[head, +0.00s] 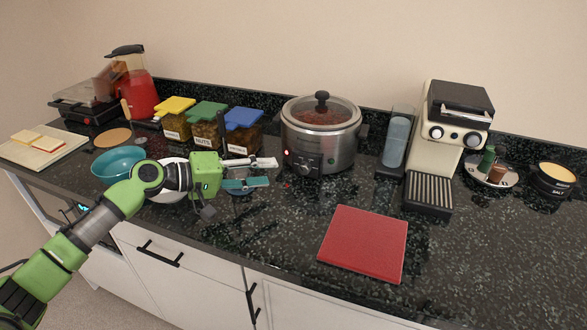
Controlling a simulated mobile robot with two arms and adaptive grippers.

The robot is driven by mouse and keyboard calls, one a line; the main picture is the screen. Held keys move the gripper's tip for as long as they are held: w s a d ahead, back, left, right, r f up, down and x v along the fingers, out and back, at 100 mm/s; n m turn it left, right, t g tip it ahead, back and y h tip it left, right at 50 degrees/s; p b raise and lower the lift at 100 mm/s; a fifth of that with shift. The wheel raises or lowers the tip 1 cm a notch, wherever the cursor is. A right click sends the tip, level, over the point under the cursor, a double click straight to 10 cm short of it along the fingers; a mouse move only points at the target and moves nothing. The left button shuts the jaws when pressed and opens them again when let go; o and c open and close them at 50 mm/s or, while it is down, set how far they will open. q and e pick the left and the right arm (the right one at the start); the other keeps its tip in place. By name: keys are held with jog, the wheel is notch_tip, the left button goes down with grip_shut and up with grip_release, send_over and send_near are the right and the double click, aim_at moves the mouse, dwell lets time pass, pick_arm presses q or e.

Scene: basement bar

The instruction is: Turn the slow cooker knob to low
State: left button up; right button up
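The slow cooker (342,148) stands on the counter, right of centre, with its glass lid on and reddish food inside. Its dark control panel with the knob (301,164) faces the front left, and a small red light glows on the panel. The knob's setting is too small to read. My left gripper (271,172) is just left of the panel, its fingers pointing right towards the knob. The fingers are spread apart with nothing visible between them, and a small gap to the panel shows. My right gripper is not in view.
Jars with yellow (175,104), green (206,111) and blue (243,118) lids stand behind my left gripper. A teal bowl (117,162) and a white plate (168,194) are near my arm. A coffee machine (438,150) stands right of the cooker. A red board (364,243) lies in front.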

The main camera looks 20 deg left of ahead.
aim_at(302, 171)
pick_arm(q)
jog(key=p+x, duration=0.1)
jog(key=x, duration=0.7)
jog(key=shift+w+r, duration=0.1)
jog(key=shift+r, duration=0.1)
jog(key=shift+w+d+f+p, duration=0.3)
jog(key=shift+w+d+p, duration=0.05)
jog(key=shift+w+d, duration=0.1)
jog(key=c, duration=1.1)
